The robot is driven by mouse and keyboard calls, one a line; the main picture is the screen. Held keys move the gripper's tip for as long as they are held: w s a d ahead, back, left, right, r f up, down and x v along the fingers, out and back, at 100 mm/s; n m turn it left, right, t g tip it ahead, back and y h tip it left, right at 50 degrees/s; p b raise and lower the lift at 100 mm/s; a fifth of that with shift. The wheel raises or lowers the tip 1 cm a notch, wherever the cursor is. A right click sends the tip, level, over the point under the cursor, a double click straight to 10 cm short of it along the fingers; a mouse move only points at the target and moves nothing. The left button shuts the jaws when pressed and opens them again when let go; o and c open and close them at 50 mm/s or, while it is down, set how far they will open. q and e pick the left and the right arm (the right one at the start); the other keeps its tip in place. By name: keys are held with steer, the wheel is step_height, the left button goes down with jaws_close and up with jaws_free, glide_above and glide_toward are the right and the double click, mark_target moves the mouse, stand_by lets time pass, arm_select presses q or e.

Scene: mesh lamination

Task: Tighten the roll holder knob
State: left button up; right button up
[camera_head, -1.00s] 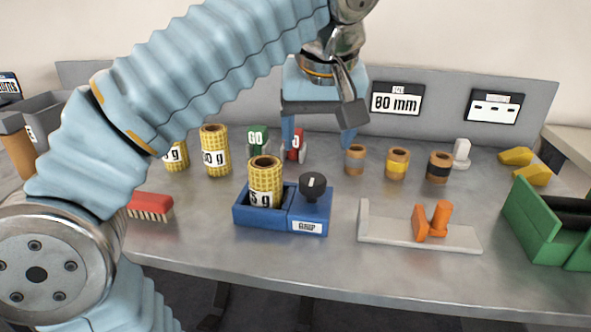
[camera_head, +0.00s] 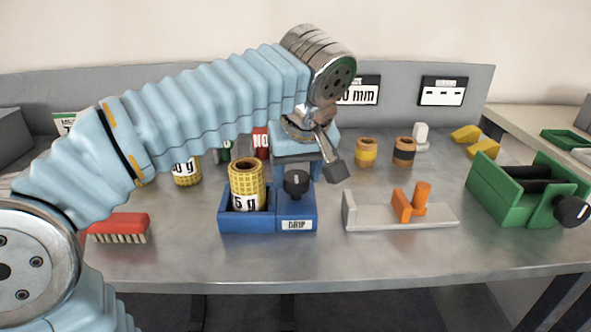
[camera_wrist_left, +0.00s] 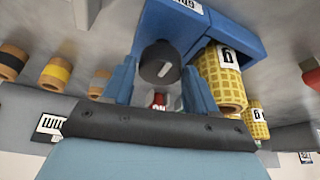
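The blue roll holder (camera_head: 267,222) stands on the grey table with a label on its front. A yellow mesh roll (camera_head: 246,186) stands upright in its left part. The black knob (camera_head: 296,183) with a white mark sits on top of its right part; it also shows in the left wrist view (camera_wrist_left: 160,65). My left gripper (camera_head: 298,172) is just behind and above the knob in the head view. In the left wrist view its two blue fingers (camera_wrist_left: 160,88) are apart, one on each side of the knob, with visible gaps. My right gripper is not in view.
A grey stand with orange pegs (camera_head: 400,218) is right of the holder, and a green holder (camera_head: 515,200) is farther right. A red brush (camera_head: 118,225) lies left. Brown rolls (camera_head: 366,152) stand behind. The table front is clear.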

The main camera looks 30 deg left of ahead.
arm_select(q)
steer(key=c, duration=0.7)
steer(key=shift+o, duration=0.2)
steer(key=shift+m, duration=0.3)
steer(key=m+h, duration=0.1)
steer(key=m, duration=0.2)
steer(key=shift+s+a+m+t+b, duration=0.1)
steer(key=shift+m+t+b, duration=0.2)
steer(key=shift+t, duration=0.1)
steer(key=m+h, duration=0.2)
steer(key=m, duration=0.2)
steer(key=shift+a+m, duration=0.15)
steer(key=shift+m, duration=0.15)
steer(key=m+h, duration=0.2)
steer(key=m, duration=0.2)
steer(key=shift+a+m+p, duration=0.1)
steer(key=shift+m+p, duration=0.2)
steer(key=shift+a+m+g+h, duration=0.1)
steer(key=shift+m+g+h, duration=0.2)
steer(key=shift+m, duration=0.8)
steer(key=shift+m+g+h, duration=0.2)
steer(key=shift+m+h, duration=0.2)
steer(key=shift+m, duration=0.7)
